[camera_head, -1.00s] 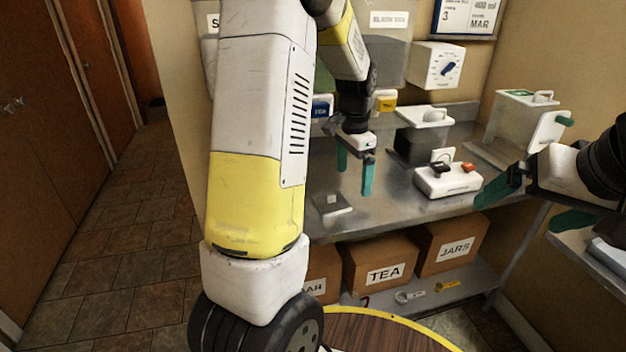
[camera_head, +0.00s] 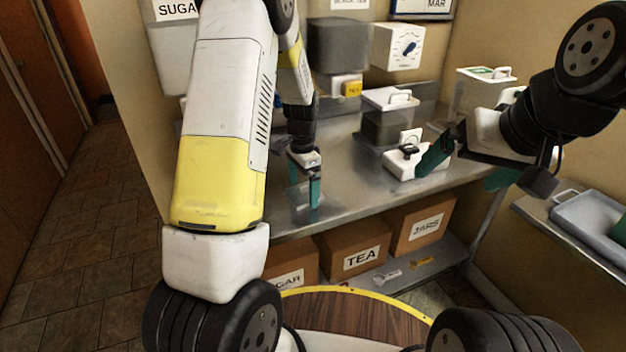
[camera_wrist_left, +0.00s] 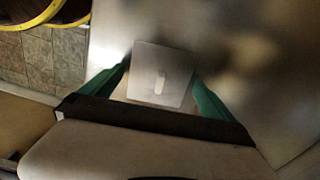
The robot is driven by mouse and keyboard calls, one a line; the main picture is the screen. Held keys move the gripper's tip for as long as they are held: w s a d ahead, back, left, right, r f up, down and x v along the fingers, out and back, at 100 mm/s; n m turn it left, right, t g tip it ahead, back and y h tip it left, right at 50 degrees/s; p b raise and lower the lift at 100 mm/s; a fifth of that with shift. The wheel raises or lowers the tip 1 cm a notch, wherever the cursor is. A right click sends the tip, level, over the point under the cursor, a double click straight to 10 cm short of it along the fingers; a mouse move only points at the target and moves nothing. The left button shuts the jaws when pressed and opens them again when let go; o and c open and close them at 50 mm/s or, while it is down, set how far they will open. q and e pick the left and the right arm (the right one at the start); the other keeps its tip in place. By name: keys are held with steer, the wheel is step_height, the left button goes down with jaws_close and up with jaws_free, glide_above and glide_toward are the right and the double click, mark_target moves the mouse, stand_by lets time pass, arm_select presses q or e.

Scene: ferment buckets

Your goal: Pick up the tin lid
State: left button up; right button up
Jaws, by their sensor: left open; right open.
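The tin lid is a flat grey square plate with a small pale knob; in the left wrist view the tin lid (camera_wrist_left: 160,75) lies between the two teal fingers, and the knob shows near its middle. In the head view the tin lid (camera_head: 302,208) lies on the metal counter, partly hidden by the fingers. My left gripper (camera_head: 304,192) is open and points down over it; its fingers also show in the left wrist view (camera_wrist_left: 162,85). I cannot tell whether they touch the lid. My right gripper (camera_head: 455,178) is open and empty, in front of the counter's right part.
On the metal counter (camera_head: 350,190) stand a white device (camera_head: 400,168) and a dark container with a handled lid (camera_head: 390,125). A clear handled box (camera_head: 483,90) is at the back right. Cardboard boxes (camera_head: 352,250) sit on the shelf below. A grey tray (camera_head: 590,225) is at right.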

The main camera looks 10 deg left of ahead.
arm_select(q)
steer(key=shift+f, duration=0.15)
steer(key=shift+c, duration=0.2)
steer(key=c, duration=1.3)
